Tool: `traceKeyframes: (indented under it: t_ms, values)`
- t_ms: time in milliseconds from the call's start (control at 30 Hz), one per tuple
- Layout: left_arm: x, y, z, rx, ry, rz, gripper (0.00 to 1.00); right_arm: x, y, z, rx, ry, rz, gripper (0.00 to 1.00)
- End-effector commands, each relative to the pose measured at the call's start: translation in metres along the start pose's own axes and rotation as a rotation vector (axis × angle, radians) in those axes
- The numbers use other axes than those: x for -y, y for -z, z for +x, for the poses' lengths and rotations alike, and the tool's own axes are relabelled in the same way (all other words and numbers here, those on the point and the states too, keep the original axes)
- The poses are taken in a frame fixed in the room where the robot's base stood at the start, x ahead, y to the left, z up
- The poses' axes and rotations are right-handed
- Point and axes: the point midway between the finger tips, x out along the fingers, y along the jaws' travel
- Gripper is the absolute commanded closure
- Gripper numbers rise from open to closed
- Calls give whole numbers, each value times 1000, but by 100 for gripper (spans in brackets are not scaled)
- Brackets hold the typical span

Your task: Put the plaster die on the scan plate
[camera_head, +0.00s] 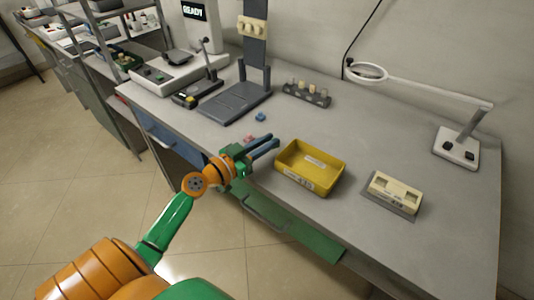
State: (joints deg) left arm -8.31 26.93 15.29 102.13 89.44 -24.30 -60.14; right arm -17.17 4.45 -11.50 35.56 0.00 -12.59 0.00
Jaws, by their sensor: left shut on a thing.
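My left gripper (272,143) is low over the front part of the bench, left of the yellow tray. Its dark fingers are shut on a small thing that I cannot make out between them. I cannot tell for sure which object is the plaster die. Several small pale pieces stand in a dark rack (306,95) at the back. A flat dark plate (234,101) lies at the foot of an upright column. A smaller dark plate (178,57) is on the white device with the "READY" screen. I cannot tell which is the scan plate. My right gripper is not in view.
A yellow tray (285,175) with a pale label inside is right of my gripper. A beige block (397,192) on a grey base is farther right. A ring lamp (367,72) reaches over the back. Small blue (260,117) and pink (249,139) pieces lie nearby.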

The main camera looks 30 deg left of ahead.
Motion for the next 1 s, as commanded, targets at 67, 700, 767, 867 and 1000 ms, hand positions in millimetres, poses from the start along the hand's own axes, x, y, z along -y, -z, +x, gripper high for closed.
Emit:
traceKeyframes:
  t_ms: [67, 700, 767, 867, 1000]
  values:
    - [0, -17, 0, 2, 2, -5, 100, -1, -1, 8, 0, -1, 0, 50]
    - [0, -21, 0, 1, 1, -1, 53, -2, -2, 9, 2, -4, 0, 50]
    - [0, -21, 0, 1, 1, -1, 53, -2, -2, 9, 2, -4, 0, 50]
    - [0, -21, 0, 1, 1, -1, 53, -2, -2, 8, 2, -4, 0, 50]
    - [0, -22, -9, 2, 2, -2, 53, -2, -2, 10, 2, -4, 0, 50]
